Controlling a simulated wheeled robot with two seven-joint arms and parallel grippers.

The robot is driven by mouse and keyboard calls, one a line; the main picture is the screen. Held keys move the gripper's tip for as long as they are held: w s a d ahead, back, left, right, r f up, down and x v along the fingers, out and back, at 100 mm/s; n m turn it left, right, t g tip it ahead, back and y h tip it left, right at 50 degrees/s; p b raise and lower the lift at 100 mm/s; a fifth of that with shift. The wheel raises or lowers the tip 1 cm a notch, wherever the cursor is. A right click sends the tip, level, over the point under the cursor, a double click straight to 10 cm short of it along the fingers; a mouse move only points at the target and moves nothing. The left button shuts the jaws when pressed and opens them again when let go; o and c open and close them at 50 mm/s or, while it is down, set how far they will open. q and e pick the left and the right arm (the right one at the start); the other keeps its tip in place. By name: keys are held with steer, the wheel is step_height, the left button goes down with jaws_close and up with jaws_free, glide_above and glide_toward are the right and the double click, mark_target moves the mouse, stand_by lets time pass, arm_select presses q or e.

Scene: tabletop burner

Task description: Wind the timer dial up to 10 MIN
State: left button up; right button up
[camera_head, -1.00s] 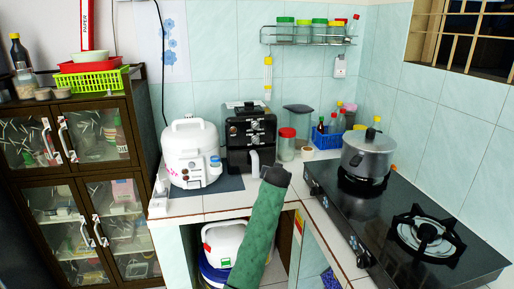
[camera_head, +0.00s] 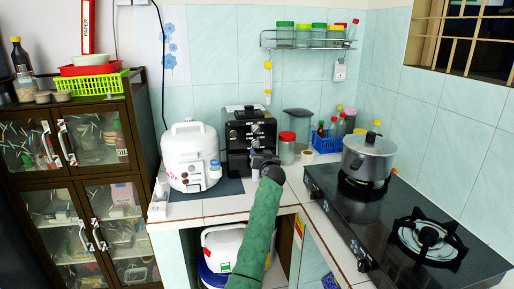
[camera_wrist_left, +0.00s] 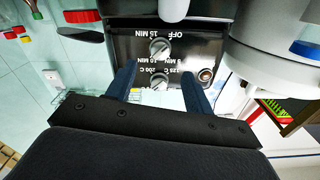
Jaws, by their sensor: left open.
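The black air fryer (camera_head: 238,160) stands on the counter, and its front panel carries the dials. In the left wrist view the panel appears upside down. The timer dial (camera_wrist_left: 160,47) is a silver knob with OFF, 5, 10 and 15 MIN printed around it; its exact setting is too small to read. A second silver knob, the temperature dial (camera_wrist_left: 160,84), sits between my left fingers in the picture. My left gripper (camera_wrist_left: 158,70) is open and empty, in front of the panel; contact cannot be told. In the head view this gripper (camera_head: 263,160) covers the fryer's lower front. My right gripper is not in view.
A white rice cooker (camera_head: 190,160) stands close left of the fryer. A red-lidded jar (camera_head: 287,148) stands to its right. A pot (camera_head: 368,158) sits on the black gas hob (camera_head: 395,220) at the right. The counter edge lies below my left arm.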

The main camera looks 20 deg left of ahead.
mark_target(256, 145)
arm_select(q)
steer(key=p+x, duration=0.1)
steer(key=x, duration=0.6)
steer(key=shift+w+a, duration=0.15)
steer(key=shift+w, duration=0.05)
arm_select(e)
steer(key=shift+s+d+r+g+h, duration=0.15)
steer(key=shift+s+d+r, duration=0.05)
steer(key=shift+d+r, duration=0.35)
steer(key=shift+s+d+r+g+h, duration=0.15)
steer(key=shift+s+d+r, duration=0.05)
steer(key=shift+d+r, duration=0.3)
arm_select(q)
steer(key=c, duration=1)
steer(key=shift+o, duration=0.2)
